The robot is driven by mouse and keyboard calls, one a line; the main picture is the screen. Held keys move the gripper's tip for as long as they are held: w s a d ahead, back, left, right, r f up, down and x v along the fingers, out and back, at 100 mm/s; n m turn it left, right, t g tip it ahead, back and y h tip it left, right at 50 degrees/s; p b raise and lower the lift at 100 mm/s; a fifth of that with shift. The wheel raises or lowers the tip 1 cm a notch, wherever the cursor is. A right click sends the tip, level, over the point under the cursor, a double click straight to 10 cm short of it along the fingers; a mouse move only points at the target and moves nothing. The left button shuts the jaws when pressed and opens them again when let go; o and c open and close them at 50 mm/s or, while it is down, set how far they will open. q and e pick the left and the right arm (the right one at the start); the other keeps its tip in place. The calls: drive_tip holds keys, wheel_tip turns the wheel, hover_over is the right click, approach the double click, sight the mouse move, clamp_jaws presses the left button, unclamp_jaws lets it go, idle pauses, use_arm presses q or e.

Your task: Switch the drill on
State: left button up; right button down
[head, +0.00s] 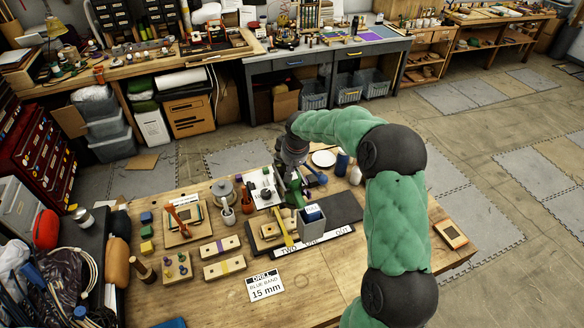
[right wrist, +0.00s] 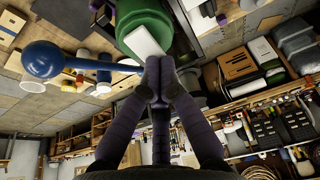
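The drill (head: 294,198) is a small green bench machine on the wooden table, partly hidden behind my right gripper (head: 292,168). In the right wrist view its green body (right wrist: 140,18) fills the top, with a white block (right wrist: 145,42) on it and a blue ball-ended lever (right wrist: 42,60) at left. My right gripper (right wrist: 158,78) has its fingers together, the tips at or very near the white block. I cannot tell whether they touch it. No switch can be clearly made out. My left gripper is not in view.
A card (head: 265,286) reads "DRILL BLUE BAND 15 mm". The front right tabletop is fairly clear.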

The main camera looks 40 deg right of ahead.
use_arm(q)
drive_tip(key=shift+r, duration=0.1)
use_arm(e)
drive_tip(key=shift+r, duration=0.1)
drive_tip(key=shift+r, duration=0.3)
drive_tip(key=p+v, duration=0.1)
drive_tip(key=v, duration=0.3)
drive_tip(key=shift+w+d+r+p, duration=0.1)
drive_tip(key=shift+r+p, duration=0.1)
drive_tip(key=shift+p, duration=0.15)
use_arm(q)
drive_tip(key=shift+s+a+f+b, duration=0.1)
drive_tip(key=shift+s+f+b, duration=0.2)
drive_tip(key=shift+b, duration=0.8)
use_arm(e)
drive_tip(key=s+a+r, duration=0.1)
drive_tip(key=s+r, duration=0.3)
drive_tip(key=r, duration=0.3)
drive_tip(key=shift+s+a+r, duration=0.2)
drive_tip(key=shift+s+a, duration=0.15)
drive_tip(key=shift+s, duration=0.05)
drive_tip(key=shift+f, duration=0.1)
